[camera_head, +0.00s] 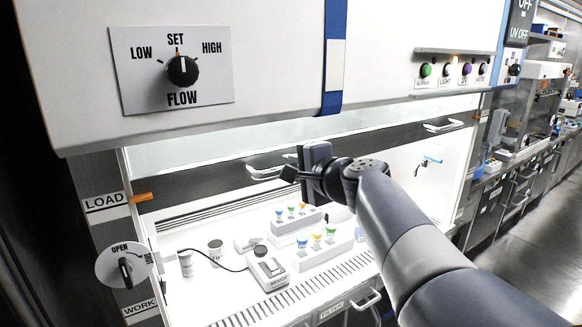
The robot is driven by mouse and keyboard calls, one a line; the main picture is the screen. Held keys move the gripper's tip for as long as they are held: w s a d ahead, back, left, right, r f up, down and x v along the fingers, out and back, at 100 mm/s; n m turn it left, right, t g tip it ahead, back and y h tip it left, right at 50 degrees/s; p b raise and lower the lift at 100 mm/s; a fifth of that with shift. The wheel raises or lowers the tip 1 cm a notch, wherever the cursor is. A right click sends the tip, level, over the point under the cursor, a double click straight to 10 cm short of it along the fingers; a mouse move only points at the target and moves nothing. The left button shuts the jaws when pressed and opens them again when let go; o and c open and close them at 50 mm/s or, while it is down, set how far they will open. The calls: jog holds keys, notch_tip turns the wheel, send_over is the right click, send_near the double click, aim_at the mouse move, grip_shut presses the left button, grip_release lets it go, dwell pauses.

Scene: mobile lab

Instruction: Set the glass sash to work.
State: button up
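The glass sash (200,152) spans the front of the lit cabinet, with a dark bar (205,188) along its lower edge. An orange pointer (142,197) at the sash's left end is level with the LOAD label (105,202). The WORK label (139,308) is lower on the left post. A left handle (268,172) and a right handle (443,125) are on the bar. My gripper (301,170) is in front of the bar, just right of the left handle. I cannot tell whether it touches the handle, and its finger gap is unclear.
A round knob (125,270) marked OPEN is on the left post. The FLOW dial (183,70) points at SET. Several buttons (425,70) sit upper right. Inside are tube racks (324,250), a small device (267,270) and cups (216,252). An aisle (530,245) lies right.

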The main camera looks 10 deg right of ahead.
grip_shut()
jog(key=shift+f, duration=0.1)
notch_tip(320, 180, down, 25)
jog(key=b, duration=2.6)
jog(key=shift+b, duration=0.35)
jog(key=shift+o, duration=1.8)
grip_release()
